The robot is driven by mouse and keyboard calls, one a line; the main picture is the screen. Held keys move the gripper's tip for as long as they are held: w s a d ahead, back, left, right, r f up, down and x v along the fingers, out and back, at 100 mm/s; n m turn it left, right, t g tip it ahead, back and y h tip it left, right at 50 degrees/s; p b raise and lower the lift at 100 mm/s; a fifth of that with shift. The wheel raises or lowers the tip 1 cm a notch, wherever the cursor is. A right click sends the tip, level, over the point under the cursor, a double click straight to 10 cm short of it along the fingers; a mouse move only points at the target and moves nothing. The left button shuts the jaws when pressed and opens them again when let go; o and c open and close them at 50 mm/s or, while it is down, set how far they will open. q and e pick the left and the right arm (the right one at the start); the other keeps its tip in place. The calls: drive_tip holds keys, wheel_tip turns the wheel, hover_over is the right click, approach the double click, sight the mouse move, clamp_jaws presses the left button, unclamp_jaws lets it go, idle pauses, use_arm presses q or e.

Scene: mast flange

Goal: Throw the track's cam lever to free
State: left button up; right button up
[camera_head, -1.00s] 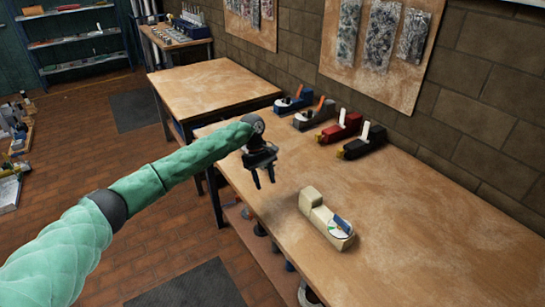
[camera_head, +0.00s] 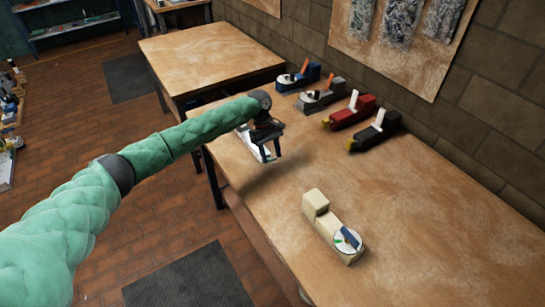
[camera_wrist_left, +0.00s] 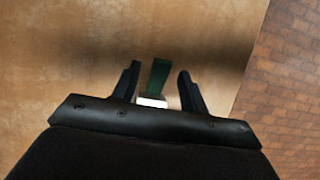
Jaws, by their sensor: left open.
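Whether this is the track's cam lever I cannot tell. A cream block (camera_head: 317,207) with a round white dial and a blue lever (camera_head: 350,238) stands nearer on the bench. My right gripper is out of view.
The wooden workbench (camera_head: 440,230) has free room at the right. Along its wall side stand blue (camera_head: 298,78), grey (camera_head: 321,96), red (camera_head: 350,113) and black (camera_head: 375,132) devices with orange or white levers. A second table (camera_head: 205,60) stands beyond.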

sight(272, 159)
use_arm(q)
drive_tip(key=shift+s+d+f, duration=0.1)
drive_tip(key=shift+d+f, duration=0.05)
drive_tip(key=shift+f, duration=0.45)
drive_tip(key=shift+s+d+f+p, duration=0.15)
drive_tip(key=shift+s+f+p, duration=0.2)
drive_tip(key=shift+s+f, duration=0.15)
drive_tip(key=shift+w+f, duration=0.1)
drive_tip(key=shift+f, duration=0.15)
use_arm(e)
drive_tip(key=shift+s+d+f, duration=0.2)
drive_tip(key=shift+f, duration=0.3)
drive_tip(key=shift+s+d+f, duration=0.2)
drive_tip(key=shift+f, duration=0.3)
use_arm(q)
clamp_jaws()
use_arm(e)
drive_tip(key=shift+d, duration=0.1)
